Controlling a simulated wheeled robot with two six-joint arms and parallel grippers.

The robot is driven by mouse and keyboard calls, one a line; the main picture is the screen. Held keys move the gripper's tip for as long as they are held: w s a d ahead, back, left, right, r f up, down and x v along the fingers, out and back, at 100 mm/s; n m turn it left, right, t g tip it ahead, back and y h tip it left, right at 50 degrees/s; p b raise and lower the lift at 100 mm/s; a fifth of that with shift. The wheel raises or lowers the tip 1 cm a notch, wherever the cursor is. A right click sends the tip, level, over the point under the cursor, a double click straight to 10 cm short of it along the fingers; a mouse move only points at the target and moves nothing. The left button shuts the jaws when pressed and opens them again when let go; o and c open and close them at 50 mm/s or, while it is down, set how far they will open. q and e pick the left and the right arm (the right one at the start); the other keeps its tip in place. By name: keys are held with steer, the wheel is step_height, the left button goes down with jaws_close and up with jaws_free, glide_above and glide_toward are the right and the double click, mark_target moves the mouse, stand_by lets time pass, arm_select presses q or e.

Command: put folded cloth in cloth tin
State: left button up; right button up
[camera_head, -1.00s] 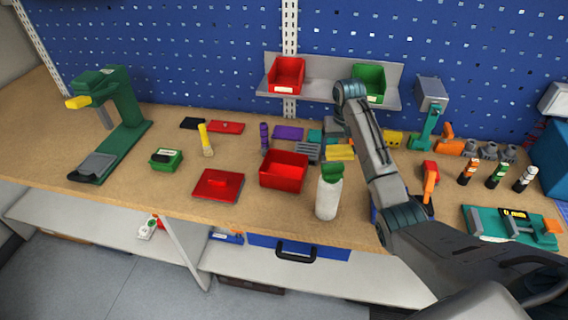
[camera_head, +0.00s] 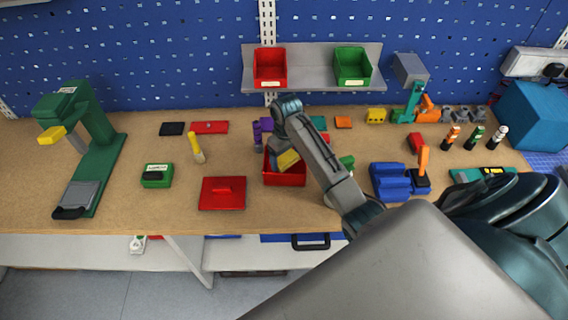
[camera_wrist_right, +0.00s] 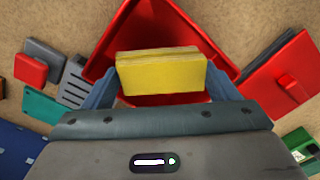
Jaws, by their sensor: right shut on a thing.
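The yellow folded cloth (camera_head: 288,160) is between the fingers of my right gripper (camera_head: 283,158). In the right wrist view the cloth (camera_wrist_right: 161,73) spans the gap between the two blue fingers (camera_wrist_right: 165,85). The red open tin (camera_head: 286,180) stands on the bench, with the cloth over or inside its opening; I cannot tell how deep it sits. The tin's red wall (camera_wrist_right: 110,42) shows behind the cloth in the right wrist view. A flat red lid (camera_head: 222,193) with a handle lies to the left of the tin. My left gripper is not in view.
A green box (camera_head: 157,175) and a yellow-handled brush (camera_head: 196,148) stand left of the lid. A blue vise-like tool (camera_head: 390,182) is to the right. A shelf (camera_head: 312,80) with red and green bins hangs behind. Bench at left front is clear.

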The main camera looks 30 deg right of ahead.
mark_target(285, 164)
step_height(285, 164, down, 4)
steer(key=shift+w+a+f, duration=0.1)
steer(key=shift+a+f, duration=0.05)
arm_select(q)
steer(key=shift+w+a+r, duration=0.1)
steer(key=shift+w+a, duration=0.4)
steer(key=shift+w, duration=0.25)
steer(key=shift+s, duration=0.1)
arm_select(e)
steer(key=o, duration=0.7)
steer(key=shift+f, duration=0.1)
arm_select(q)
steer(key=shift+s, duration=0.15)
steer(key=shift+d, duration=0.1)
arm_select(e)
step_height(285, 164, up, 12)
steer(key=shift+r, duration=0.1)
